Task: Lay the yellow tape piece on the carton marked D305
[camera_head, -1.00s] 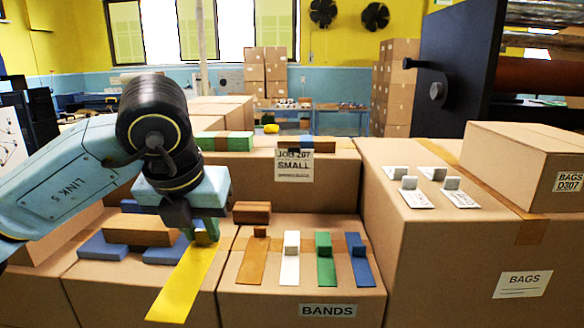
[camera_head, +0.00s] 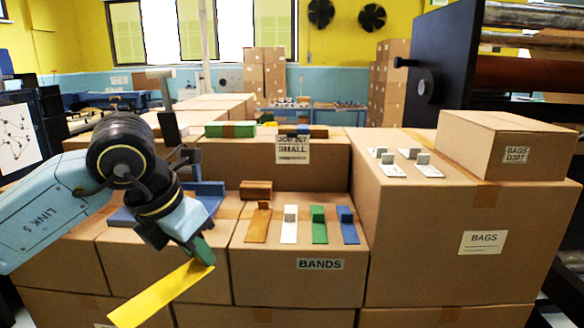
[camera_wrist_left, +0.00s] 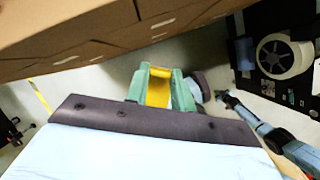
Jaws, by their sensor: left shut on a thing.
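The yellow tape piece (camera_head: 163,295) is a long flat strip that hangs tilted down to the left from my left gripper (camera_head: 205,256). My left gripper is shut on its upper end, in front of the lower cartons. The left wrist view shows the yellow piece (camera_wrist_left: 158,88) between the green fingers (camera_wrist_left: 160,86). No carton marked D305 can be read; a carton marked BAGS D307 (camera_head: 480,150) stands at the upper right. My right gripper is not in view.
The BANDS carton (camera_head: 300,275) carries brown, white, green and blue strips. The JOB 207 SMALL carton (camera_head: 235,160) stands behind it. A large BAGS carton (camera_head: 420,230) on the right carries several small tagged pieces. A black panel (camera_head: 437,65) rises behind.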

